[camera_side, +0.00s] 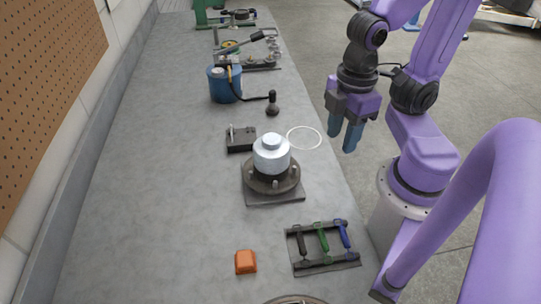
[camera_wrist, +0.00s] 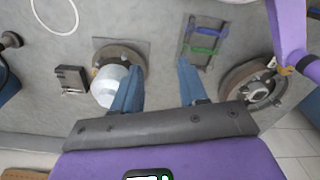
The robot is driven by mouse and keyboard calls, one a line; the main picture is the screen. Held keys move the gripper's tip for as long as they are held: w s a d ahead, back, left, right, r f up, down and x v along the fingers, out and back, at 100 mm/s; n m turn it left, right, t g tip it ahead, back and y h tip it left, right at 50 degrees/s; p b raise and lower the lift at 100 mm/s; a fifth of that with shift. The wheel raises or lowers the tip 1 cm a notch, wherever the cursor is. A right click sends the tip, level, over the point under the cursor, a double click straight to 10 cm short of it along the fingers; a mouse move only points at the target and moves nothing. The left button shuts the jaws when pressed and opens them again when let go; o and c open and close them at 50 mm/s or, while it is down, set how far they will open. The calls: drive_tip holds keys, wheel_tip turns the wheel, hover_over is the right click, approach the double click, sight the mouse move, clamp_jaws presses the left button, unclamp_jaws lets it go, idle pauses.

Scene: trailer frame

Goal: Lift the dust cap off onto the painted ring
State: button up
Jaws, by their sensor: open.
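The dust cap (camera_side: 271,157) is a silvery domed cylinder with a smaller knob on top. It sits upright on a dark round hub (camera_side: 258,182) on a square plate. In the wrist view the cap (camera_wrist: 104,92) is left of my fingers, partly overlapped by the left one. The painted ring (camera_side: 321,139) is a thin white, empty circle on the bench, just behind and right of the cap; it also shows at the top left of the wrist view (camera_wrist: 57,34). My gripper (camera_side: 343,142) is open and empty, raised right of the ring and cap, its two blue fingers (camera_wrist: 157,66) apart.
A rack of coloured-handled tools (camera_side: 323,246) and an orange block (camera_side: 246,262) lie nearer the camera. A black block (camera_side: 241,140) is left of the ring. A blue can (camera_side: 223,87) and a black knobbed lever (camera_side: 272,106) stand behind. The bench's left side is clear.

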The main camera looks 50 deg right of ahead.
idle(0.4)
drive_tip(key=o, duration=1.1)
drive_tip(key=n, duration=0.9)
approach(271, 139)
wheel_tip(271, 139, down, 10)
drive_tip(key=shift+a+f, duration=0.15)
drive_tip(key=shift+f, duration=0.05)
